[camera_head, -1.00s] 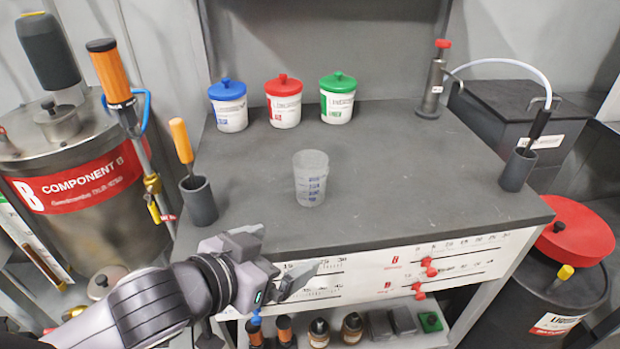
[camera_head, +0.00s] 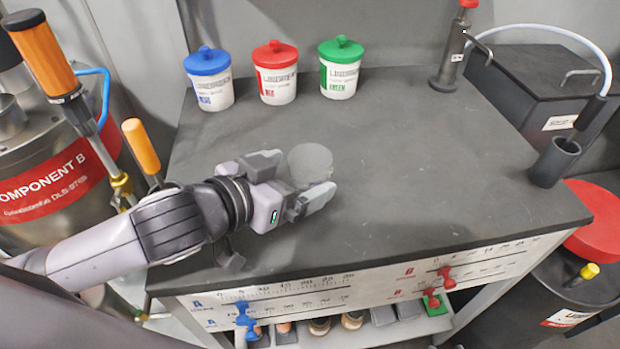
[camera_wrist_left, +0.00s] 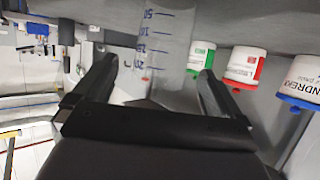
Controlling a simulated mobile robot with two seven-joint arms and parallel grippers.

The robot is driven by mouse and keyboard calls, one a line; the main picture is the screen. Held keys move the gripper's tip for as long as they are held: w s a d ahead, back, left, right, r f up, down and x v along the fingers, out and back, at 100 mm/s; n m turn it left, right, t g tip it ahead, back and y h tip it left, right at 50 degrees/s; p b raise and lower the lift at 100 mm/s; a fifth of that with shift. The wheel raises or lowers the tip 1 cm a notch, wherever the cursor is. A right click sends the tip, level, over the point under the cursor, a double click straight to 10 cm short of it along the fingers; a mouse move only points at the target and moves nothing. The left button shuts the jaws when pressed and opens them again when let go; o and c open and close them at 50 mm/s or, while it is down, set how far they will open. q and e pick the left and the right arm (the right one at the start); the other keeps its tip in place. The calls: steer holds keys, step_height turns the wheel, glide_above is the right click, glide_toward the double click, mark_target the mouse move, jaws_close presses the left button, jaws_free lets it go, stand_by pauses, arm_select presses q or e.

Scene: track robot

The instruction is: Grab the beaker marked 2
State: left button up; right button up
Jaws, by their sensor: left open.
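A clear beaker (camera_head: 310,160) with a pale round top stands on the grey bench top (camera_head: 420,180). It also shows in the left wrist view (camera_wrist_left: 165,40), with blue scale figures. I cannot make out a separate mark 2 on it. My left gripper (camera_head: 305,173) is open, with one finger on the far side of the beaker and the other on the near side. In the left wrist view the beaker lies between and beyond the two fingers. The near finger hides its lower part in the head view. My right gripper is not in view.
Blue-lidded (camera_head: 210,85), red-lidded (camera_head: 276,80) and green-lidded (camera_head: 340,75) jars stand at the back. A dark holder (camera_head: 555,162) is at the right edge. The bench right of the beaker is clear.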

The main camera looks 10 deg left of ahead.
mark_target(322, 165)
arm_select(q)
steer(key=shift+x, duration=2.15)
steer(key=c, duration=1)
